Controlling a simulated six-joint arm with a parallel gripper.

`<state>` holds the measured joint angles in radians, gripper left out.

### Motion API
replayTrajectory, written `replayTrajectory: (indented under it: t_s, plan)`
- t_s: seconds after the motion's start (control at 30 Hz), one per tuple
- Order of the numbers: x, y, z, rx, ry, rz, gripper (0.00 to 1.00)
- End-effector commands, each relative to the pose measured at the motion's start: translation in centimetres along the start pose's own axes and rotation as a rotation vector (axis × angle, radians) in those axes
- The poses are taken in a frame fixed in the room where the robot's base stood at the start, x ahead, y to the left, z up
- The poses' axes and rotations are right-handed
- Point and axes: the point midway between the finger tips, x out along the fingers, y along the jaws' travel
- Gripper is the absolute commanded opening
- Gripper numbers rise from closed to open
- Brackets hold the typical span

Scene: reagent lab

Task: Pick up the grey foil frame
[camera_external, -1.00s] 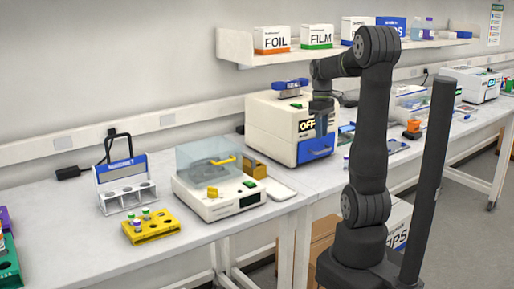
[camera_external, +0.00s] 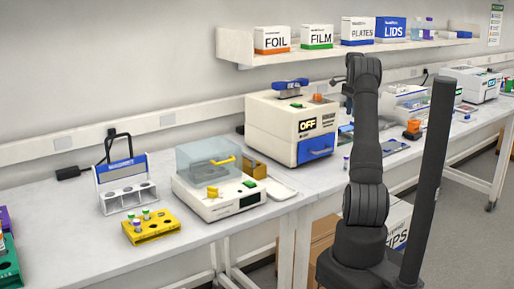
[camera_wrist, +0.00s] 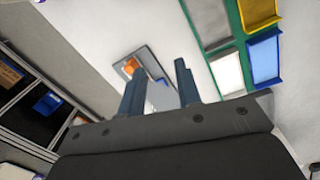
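My gripper (camera_wrist: 161,88) is open and empty in the wrist view, its two dark fingers apart above the bench. In the external view my arm hides most of it. I cannot tell for sure which thing is the grey foil frame. One candidate is a grey panel (camera_wrist: 207,20) in a green-edged holder (camera_wrist: 240,40) at the upper right of the wrist view. The other is a flat grey tray-like piece (camera_wrist: 122,66) beyond the fingers, with an orange item (camera_wrist: 132,66) on it.
The holder also has yellow (camera_wrist: 259,12), blue (camera_wrist: 265,60) and whitish (camera_wrist: 228,73) panels. In the external view a white machine with a blue drawer (camera_external: 316,149) stands left of my arm. A shelf (camera_external: 290,57) with boxes runs above. Bare bench (camera_wrist: 95,25) shows left of the holder.

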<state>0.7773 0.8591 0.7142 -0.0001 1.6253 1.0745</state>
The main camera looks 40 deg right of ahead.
Motion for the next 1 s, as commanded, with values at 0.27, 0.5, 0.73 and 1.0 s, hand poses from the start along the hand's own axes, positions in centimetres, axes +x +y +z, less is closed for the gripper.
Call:
replayTrajectory:
  t_s: [0.27, 0.5, 0.73, 1.0]
  plan:
    - [2.3, -5.5, -3.0, 0.585, 0.005, -0.025, 0.31]
    - [4.5, -8.5, -4.7, 1.046, -0.001, -0.049, 0.31]
    - [5.6, -9.5, -5.2, 1.268, -0.008, -0.06, 0.31]
    - [7.1, -9.6, -5.3, 1.292, -0.009, -0.059, 0.31]
